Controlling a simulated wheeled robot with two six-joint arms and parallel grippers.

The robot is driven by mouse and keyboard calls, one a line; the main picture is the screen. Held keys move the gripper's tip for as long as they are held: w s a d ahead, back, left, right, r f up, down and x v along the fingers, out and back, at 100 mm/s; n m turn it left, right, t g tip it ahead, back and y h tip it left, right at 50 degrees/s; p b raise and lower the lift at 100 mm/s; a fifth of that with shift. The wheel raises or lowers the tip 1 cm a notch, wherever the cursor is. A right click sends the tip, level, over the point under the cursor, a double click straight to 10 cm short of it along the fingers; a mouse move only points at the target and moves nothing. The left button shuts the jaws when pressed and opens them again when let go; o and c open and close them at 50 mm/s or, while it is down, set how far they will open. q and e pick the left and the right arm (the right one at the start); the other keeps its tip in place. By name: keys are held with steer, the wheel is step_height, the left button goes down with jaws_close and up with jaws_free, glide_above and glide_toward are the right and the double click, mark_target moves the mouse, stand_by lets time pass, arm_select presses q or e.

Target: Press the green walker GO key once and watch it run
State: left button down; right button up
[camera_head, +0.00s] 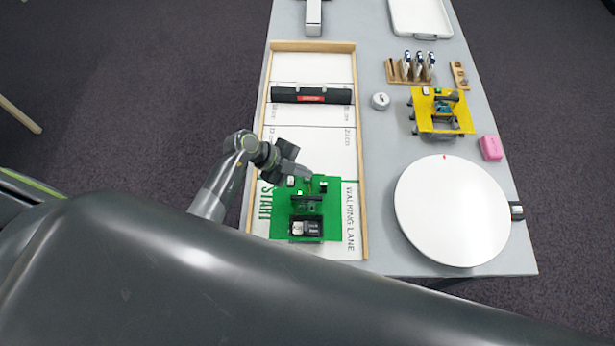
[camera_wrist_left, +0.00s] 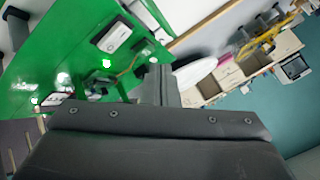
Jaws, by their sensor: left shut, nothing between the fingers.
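The green walker (camera_head: 318,222) stands at the START end of the white walking lane, with a dark battery box (camera_head: 305,228) on its near part. A small white part (camera_head: 291,181) shows near its far left edge; I cannot tell whether it is the GO key. In the left wrist view the walker's green plate (camera_wrist_left: 60,50) carries white modules (camera_wrist_left: 115,37) and wiring. My left gripper (camera_head: 306,174) is shut and empty at the walker's far edge, over or close to the plate; I cannot tell if it touches. My right gripper is not in view.
To the right are a yellow walker (camera_head: 425,120), a white disc (camera_head: 450,210), a pink block (camera_head: 490,148) and a wooden tool rack (camera_head: 392,75). The lane between walker and roller is clear.

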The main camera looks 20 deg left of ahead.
mark_target(303, 180)
arm_select(q)
steer(key=shift+f, duration=0.15)
steer(key=shift+f, duration=0.25)
steer(key=shift+f, duration=0.4)
stand_by(0.6)
steer(key=shift+r, duration=0.1)
steer(key=shift+r+p, duration=0.7)
steer(key=shift+p, duration=0.1)
steer(key=shift+r, duration=0.1)
step_height(303, 180, up, 5)
steer(key=p, duration=0.5)
steer(key=shift+p, duration=0.3)
